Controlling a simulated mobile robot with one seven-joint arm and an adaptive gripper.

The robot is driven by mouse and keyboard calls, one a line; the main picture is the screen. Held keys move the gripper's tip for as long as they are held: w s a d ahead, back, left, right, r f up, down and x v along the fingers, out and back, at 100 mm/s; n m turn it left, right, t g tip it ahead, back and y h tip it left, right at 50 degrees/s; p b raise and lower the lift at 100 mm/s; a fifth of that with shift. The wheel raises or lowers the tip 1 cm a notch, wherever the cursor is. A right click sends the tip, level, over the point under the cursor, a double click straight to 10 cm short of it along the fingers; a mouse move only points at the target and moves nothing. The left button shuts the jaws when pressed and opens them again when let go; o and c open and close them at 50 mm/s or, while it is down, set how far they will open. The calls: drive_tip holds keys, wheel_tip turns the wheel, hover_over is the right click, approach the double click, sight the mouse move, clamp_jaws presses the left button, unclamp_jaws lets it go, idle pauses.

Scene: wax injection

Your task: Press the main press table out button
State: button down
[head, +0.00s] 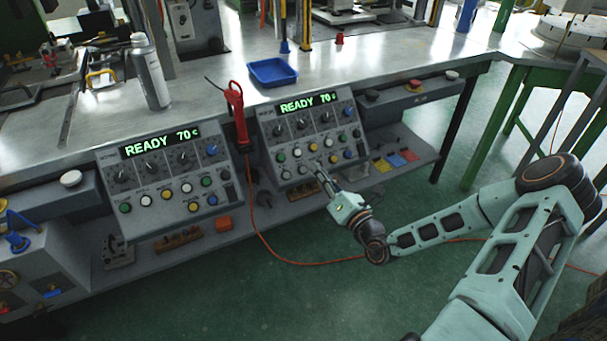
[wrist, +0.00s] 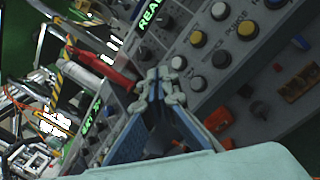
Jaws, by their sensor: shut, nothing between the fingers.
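Two grey control panels stand side by side at the bench front, each with a green "READY 70" display, knobs and several coloured buttons. The right panel (head: 335,120) has my gripper (head: 319,173) at its lower button rows. My gripper is shut and empty. Contact cannot be told. The left panel (head: 132,178) is clear of my arm. The small labels are too blurred to tell which is the table out button.
A red tool (head: 235,103) with an orange cable hangs between the panels. A blue tray (head: 272,72) and a spray can (head: 150,75) stand on the metal bench above. A lower shelf (head: 255,215) runs beneath the panels. The green floor (head: 310,290) in front is mostly clear.

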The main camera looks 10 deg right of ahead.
sight(303, 170)
drive_tip(key=shift+w+a+f+b, duration=0.25)
drive_tip(key=shift+w+f+b, duration=0.25)
drive_tip(key=shift+w+f, duration=0.25)
drive_tip(key=shift+w+a+f+b, duration=0.25)
drive_tip(key=shift+w+f+b, duration=0.3)
drive_tip(key=shift+w, duration=0.25)
drive_tip(key=shift+w+a+f+b, duration=0.25)
drive_tip(key=shift+w+f+b, duration=0.15)
drive_tip(key=shift+w+f, duration=0.35)
drive_tip(key=shift+w, duration=0.1)
drive_tip(key=shift+w+f, duration=0.2)
drive_tip(key=shift+f, duration=0.05)
